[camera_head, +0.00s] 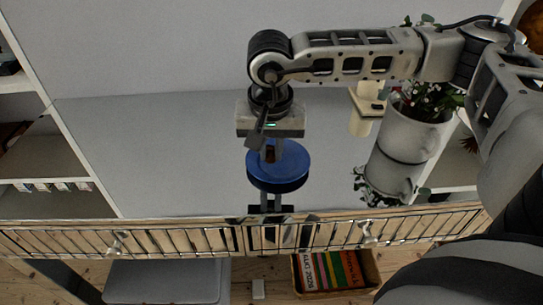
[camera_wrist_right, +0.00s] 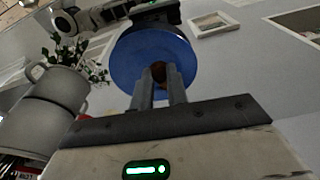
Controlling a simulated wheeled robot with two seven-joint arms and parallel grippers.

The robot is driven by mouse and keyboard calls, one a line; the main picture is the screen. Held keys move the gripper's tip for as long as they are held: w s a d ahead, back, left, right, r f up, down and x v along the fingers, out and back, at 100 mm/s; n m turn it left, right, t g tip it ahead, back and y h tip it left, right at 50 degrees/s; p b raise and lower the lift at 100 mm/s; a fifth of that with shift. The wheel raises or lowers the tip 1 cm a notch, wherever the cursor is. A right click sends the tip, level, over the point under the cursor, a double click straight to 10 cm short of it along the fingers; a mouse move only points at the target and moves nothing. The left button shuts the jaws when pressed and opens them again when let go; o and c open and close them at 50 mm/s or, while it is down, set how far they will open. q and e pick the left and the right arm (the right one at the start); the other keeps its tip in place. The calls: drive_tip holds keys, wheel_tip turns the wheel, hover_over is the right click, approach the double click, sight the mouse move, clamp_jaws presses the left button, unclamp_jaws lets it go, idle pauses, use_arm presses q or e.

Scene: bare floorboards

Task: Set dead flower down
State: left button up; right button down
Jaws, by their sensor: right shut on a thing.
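My right gripper (camera_head: 272,150) reaches in from the right and points down over the grey glossy top (camera_head: 160,150). Its fingers are shut on a small brown thing (camera_wrist_right: 157,72), seen between the fingertips in the wrist view. It appears to be the dead flower, but petals and stem cannot be made out. A round blue dish or pot (camera_head: 280,178) lies just beyond the fingertips; it also shows in the wrist view (camera_wrist_right: 125,65). The fingers overlap it, and I cannot tell whether they touch it. My left gripper is not in view.
White pots (camera_head: 412,135) with green plants and red berries stand to the right. A cream object (camera_head: 362,125) stands near them. Shelves (camera_head: 45,165) flank the left. A slatted wooden edge (camera_head: 160,240) runs in front, with a book box (camera_head: 335,272) below. The top's left half is clear.

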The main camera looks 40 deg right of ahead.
drive_tip(key=shift+s+f, duration=0.1)
drive_tip(key=shift+f, duration=1.05)
drive_tip(key=shift+f, duration=0.25)
drive_tip(key=c, duration=1.6)
unclamp_jaws()
drive_tip(key=shift+c, duration=0.2)
drive_tip(key=shift+r, duration=0.15)
drive_tip(key=shift+r, duration=0.3)
wheel_tip(320, 180, up, 12)
drive_tip(key=s+a, duration=0.1)
drive_tip(key=shift+s+f, duration=0.25)
